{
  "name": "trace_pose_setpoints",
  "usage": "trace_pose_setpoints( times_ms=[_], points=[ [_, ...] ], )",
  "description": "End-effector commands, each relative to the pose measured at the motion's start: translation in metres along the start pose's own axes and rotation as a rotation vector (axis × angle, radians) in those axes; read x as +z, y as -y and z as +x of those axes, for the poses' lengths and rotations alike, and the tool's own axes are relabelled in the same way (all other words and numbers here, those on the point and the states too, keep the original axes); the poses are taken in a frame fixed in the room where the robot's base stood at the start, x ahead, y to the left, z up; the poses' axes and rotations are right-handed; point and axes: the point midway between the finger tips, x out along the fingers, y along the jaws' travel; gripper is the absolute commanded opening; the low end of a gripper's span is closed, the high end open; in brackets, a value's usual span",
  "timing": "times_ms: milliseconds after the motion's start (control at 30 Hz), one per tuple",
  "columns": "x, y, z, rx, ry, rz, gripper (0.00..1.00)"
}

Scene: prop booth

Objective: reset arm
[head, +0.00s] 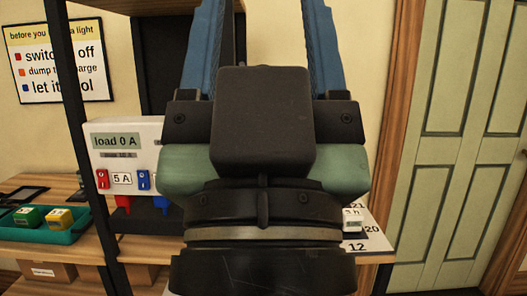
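My gripper (264,20) fills the middle of the head view, raised in front of the shelf and wall. Its two blue fingers point up and stand wide apart. Their tips reach the top edge of the picture and may be cut off. I see nothing held between them, only wall and a dark panel behind. My gripper body hides the middle of the shelf.
A white load box (121,140) reading "load 0 A" stands left on a wooden shelf. A teal tray (38,233) with green and yellow blocks is further left. A dark post (78,120) rises beside the box. A numbered white board (376,241) shows right, before a green door (462,150).

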Motion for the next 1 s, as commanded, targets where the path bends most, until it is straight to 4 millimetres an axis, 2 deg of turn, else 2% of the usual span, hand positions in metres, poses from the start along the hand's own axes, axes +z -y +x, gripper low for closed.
trace_pose_setpoints(
  times_ms=[33, 300, 433, 633, 1000],
  points=[
    [-0.023, 0.000, 0.024, 0.000, 0.000, 0.000, 0.63],
    [-0.080, 0.000, 0.084, -0.001, 0.000, 0.001, 0.63],
    [-0.100, 0.000, 0.106, -0.001, 0.000, 0.001, 0.63],
    [-0.115, 0.000, 0.121, -0.001, 0.000, 0.001, 0.63],
    [-0.115, 0.000, 0.122, -0.001, 0.000, 0.001, 0.63]
  ],
)
